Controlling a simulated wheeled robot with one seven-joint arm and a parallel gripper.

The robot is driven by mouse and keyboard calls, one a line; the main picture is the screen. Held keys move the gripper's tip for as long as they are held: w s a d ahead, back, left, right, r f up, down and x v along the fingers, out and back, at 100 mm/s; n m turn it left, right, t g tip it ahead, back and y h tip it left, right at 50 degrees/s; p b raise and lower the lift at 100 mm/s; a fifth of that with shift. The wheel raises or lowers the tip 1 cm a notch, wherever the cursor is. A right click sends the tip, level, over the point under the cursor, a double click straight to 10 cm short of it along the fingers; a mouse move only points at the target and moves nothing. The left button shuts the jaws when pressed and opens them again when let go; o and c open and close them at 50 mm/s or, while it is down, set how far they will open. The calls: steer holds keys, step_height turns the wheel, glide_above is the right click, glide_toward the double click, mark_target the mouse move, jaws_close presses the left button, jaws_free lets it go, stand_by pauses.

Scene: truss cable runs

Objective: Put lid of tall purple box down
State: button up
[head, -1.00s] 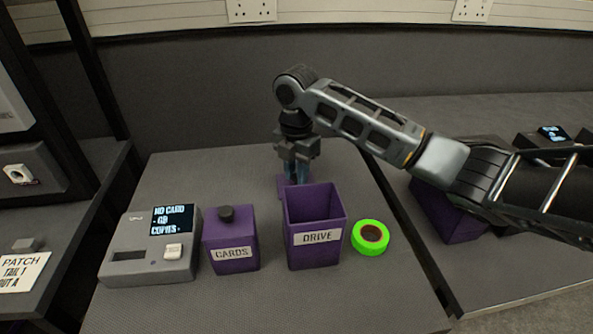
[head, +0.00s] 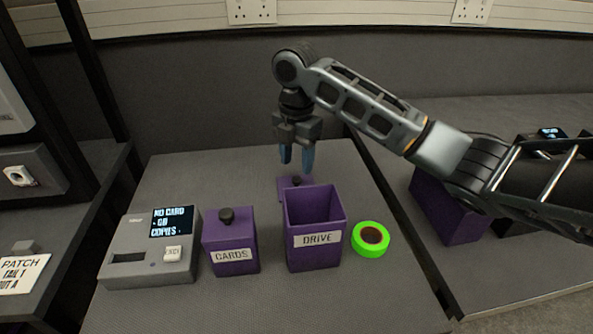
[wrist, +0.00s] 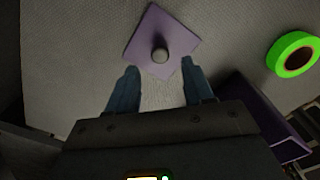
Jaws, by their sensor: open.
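The tall purple box labelled DRIVE (head: 316,257) stands open on the grey table, with no lid on its top. Its purple lid (head: 284,190) lies on the table behind the box, partly hidden by it in the head view. In the wrist view the lid (wrist: 145,42) lies flat with its round knob (wrist: 160,56) up. My gripper (head: 297,158) is open and empty above the lid. Its blue fingertips (wrist: 160,85) are apart, and the knob shows beyond them, not between them.
A shorter purple box labelled CARDS (head: 231,256) with a black-knobbed lid stands left of the tall box. A grey card device (head: 140,270) is further left. A green tape roll (head: 370,239) lies to the right, also in the wrist view (wrist: 284,62). The table's back left is clear.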

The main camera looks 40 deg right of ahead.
mark_target(297, 178)
step_height(297, 178, up, 8)
steer(key=shift+f+p, duration=0.2)
steer(key=shift+p, duration=0.15)
stand_by(0.4)
